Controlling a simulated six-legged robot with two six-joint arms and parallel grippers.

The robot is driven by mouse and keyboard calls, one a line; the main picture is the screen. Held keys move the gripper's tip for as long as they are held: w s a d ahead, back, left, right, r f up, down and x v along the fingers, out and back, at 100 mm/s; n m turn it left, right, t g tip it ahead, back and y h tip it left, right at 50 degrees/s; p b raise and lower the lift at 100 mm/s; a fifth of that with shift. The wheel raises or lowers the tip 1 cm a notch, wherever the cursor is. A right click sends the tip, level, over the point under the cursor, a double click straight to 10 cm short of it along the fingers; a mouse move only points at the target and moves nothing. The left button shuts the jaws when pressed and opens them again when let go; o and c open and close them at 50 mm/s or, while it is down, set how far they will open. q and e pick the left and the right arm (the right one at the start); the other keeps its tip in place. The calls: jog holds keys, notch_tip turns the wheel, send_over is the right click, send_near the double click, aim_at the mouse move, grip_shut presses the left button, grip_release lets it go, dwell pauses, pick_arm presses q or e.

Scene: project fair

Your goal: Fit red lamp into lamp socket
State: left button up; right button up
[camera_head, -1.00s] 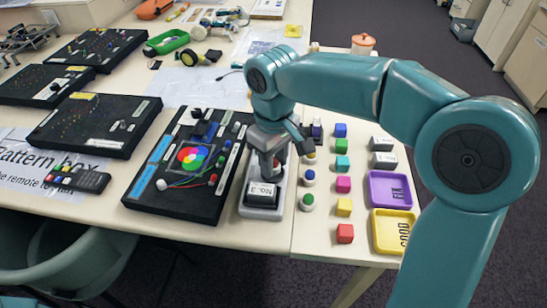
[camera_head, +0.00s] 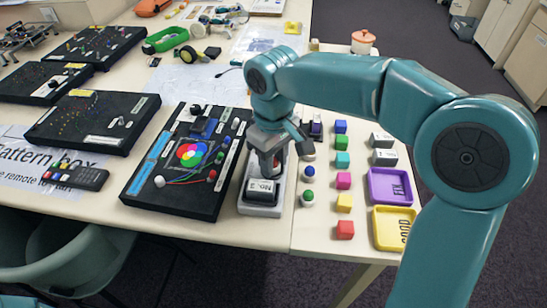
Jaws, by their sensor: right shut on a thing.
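My right gripper (camera_head: 272,160) points down over the grey stand (camera_head: 246,206), behind the black block marked "No. 3" (camera_head: 262,189). It is shut, and a small bit of red shows at its fingers, which fits the red lamp (camera_head: 277,163); most of it is hidden. The lamp socket cannot be made out; the gripper and block cover much of the stand. I cannot tell whether the lamp touches anything below. A blue lamp (camera_head: 309,169) and a green lamp (camera_head: 307,196) stand on white bases to the right. My left gripper is not in view.
A black board with a colour wheel (camera_head: 190,152) lies close left of the stand. Coloured cubes (camera_head: 343,181) line up to the right, with purple (camera_head: 390,187) and yellow (camera_head: 392,229) trays beyond. The table's front edge is near.

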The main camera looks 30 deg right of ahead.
jog(key=o, duration=1.1)
jog(key=shift+f, duration=0.1)
jog(key=shift+o, duration=0.3)
